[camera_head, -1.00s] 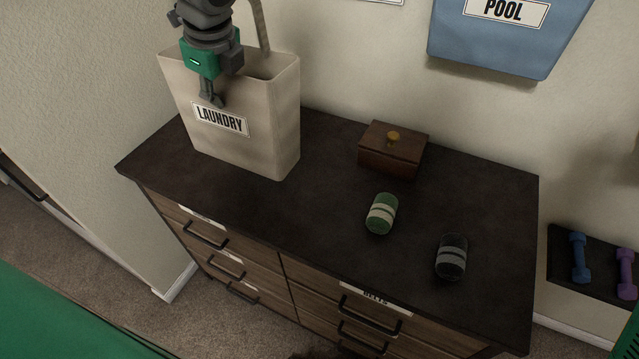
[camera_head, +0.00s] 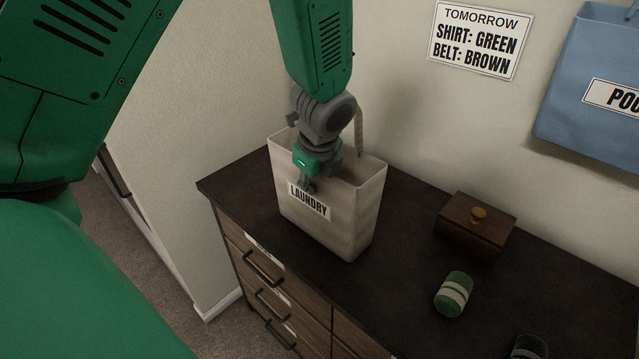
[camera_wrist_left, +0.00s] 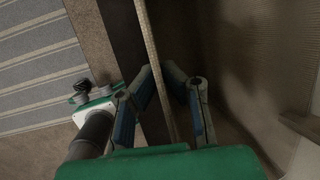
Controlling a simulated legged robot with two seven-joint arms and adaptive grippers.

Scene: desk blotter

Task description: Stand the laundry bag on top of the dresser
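The laundry bag (camera_head: 350,215) is a tall beige bag with a LAUNDRY label. It stands upright on the dark top of the dresser (camera_head: 405,300), near its left end. My left gripper (camera_head: 308,186) reaches down over the bag's front rim, with a finger showing outside above the label. In the left wrist view the rim (camera_wrist_left: 150,40) runs between the fingertips (camera_wrist_left: 162,72), which look closed on it. The inner finger is hidden in the head view. My right gripper is not in view.
A brown wooden box (camera_head: 476,225) with a gold knob, a green rolled belt (camera_head: 454,294) and a dark roll (camera_head: 529,348) are right of the bag. A blue POOL bag (camera_head: 590,90) and a note (camera_head: 478,40) are on the wall.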

